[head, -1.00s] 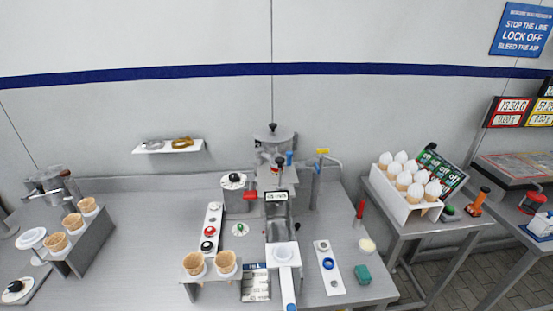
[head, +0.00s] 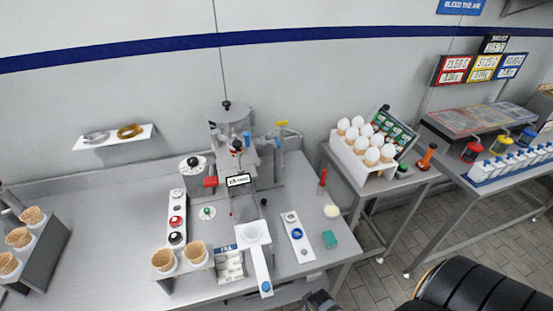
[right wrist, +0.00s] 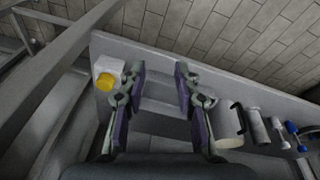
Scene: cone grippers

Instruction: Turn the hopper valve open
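The hopper (head: 232,118) is a grey metal vessel with a black-knobbed lid, standing at the back of the steel bench. Below it is a metal machine with a small label (head: 238,181). A red handle (head: 210,182) sticks out at the machine's left, and a blue part (head: 277,142) is at its right. I cannot tell for certain which is the valve, or its position. My right gripper shows in the right wrist view (right wrist: 160,68), open with nothing between its fingers, well away from the hopper. My left gripper is not in view.
Cones (head: 180,256) stand in a holder at the bench front. A white rack of filled cones (head: 362,165) is on a side table. The right wrist view shows a yellow-topped white block (right wrist: 106,76) and tiled floor.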

